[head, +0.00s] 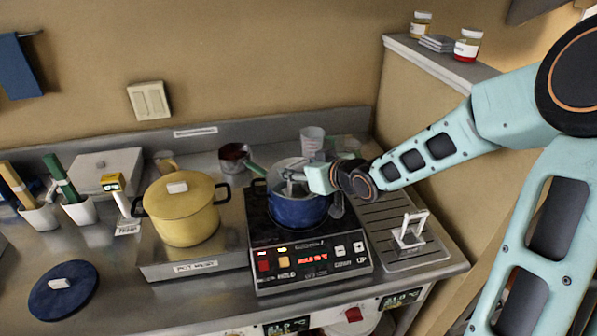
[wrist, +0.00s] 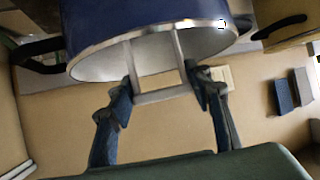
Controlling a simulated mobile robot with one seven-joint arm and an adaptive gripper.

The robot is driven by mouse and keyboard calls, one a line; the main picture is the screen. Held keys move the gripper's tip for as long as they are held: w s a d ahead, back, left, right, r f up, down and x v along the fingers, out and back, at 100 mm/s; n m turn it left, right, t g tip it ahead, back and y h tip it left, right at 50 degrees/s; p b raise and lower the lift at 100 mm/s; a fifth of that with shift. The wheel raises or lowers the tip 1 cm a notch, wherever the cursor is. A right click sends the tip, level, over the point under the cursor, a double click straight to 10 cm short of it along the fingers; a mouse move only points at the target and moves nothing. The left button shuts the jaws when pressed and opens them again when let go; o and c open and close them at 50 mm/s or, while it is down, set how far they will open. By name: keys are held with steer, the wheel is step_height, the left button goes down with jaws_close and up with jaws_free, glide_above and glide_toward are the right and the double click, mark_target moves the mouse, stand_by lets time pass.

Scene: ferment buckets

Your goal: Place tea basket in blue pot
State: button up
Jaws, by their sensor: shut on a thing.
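The blue pot (head: 299,212) stands on the black hot plate at the centre of the head view. It fills the top of the wrist view (wrist: 90,25), its pale inside showing past the rim. My gripper (head: 292,178) is over the pot's mouth. In the wrist view its two fingers (wrist: 164,90) are shut on the grey frame handle of the tea basket (wrist: 162,97). The handle's two bars run into the pot's mouth. The basket's body is hidden, so I cannot tell whether it touches the pot's bottom.
A yellow lidded pot (head: 185,212) stands left of the hot plate (head: 313,262). A blue lid (head: 62,290) lies at front left. A grey drain tray (head: 418,256) with a white upright handle (head: 410,230) is to the right. A saucepan (head: 234,158) and clear beaker (head: 312,142) stand behind.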

steer(key=shift+r, duration=0.1)
steer(key=o, duration=1.6)
steer(key=shift+o, duration=0.2)
steer(key=shift+s+d+r, duration=0.2)
steer(key=shift+s+d, duration=0.05)
steer(key=shift+d, duration=0.05)
steer(key=p+v, duration=0.4)
steer(key=v, duration=0.7)
steer(key=shift+s, duration=0.15)
